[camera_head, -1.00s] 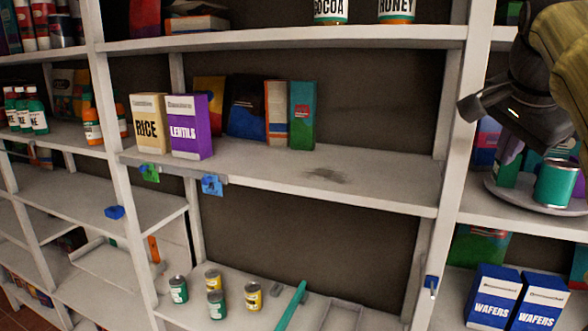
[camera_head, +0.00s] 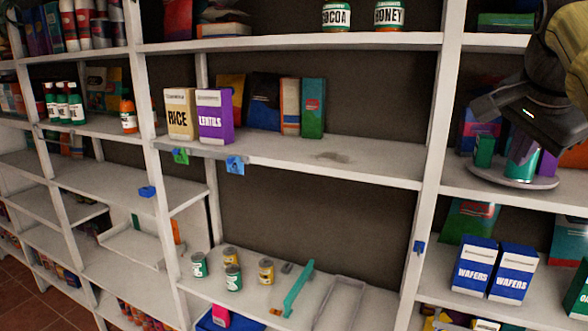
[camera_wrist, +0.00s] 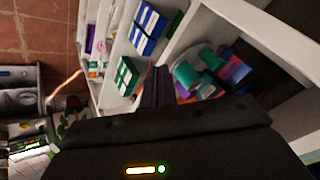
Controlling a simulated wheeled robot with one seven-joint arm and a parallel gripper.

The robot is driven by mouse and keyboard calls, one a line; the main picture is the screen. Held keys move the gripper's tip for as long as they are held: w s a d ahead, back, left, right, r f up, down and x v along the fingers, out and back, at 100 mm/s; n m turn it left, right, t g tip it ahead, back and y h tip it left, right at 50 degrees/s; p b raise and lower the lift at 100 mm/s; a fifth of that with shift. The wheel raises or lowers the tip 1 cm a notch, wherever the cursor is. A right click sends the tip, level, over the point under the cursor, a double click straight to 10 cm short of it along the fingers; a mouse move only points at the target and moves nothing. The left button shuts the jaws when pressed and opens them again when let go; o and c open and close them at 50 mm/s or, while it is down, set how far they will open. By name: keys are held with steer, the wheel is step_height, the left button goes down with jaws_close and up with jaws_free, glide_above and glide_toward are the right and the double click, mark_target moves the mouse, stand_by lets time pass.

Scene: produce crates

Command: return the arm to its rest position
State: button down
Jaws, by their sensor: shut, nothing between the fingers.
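My gripper (camera_head: 524,112) hangs at the right edge of the head view, dark and partly cut off by my own arm link. It is in front of the right-hand shelf bay, above a round grey tray (camera_head: 545,184). In the wrist view the gripper (camera_wrist: 157,74) has its narrow dark fingers together with nothing between them. A teal can (camera_head: 520,167) stands on the tray, partly hidden behind the gripper. I cannot tell from these views whether the gripper touches anything.
A shelf upright (camera_head: 432,170) stands left of my gripper. Blue wafers boxes (camera_head: 474,265) are on the shelf below. The middle shelf holds a rice box (camera_head: 181,113) and a lentils box (camera_head: 214,116), with bare board to their right. Several small cans stand on the lower shelf.

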steer(key=w+a+f+n+g+y+b, duration=0.1)
steer(key=w+a+f+n, duration=0.15)
steer(key=f, duration=0.65)
steer(key=w+a+f+n+y, duration=0.1)
steer(key=a+f+n, duration=0.2)
steer(key=f, duration=0.5)
steer(key=w+a+f+n+g+b, duration=0.1)
steer(key=w+a+f+n, duration=0.15)
steer(key=f, duration=0.65)
steer(key=s+a+f+n+g, duration=0.1)
steer(key=s+a+f+n, duration=0.2)
steer(key=f, duration=0.8)
steer(key=s+a+f+n+y, duration=0.1)
steer(key=s+a+f+n, duration=0.3)
steer(key=s+a+f, duration=0.3)
step_height(320, 180, down, 4)
steer(key=s, duration=0.2)
steer(key=shift+s+a+g+y+b, duration=0.15)
steer(key=shift+s+g+y+b, duration=0.15)
steer(key=shift+s+g+b, duration=0.1)
steer(key=shift+w+r, duration=0.1)
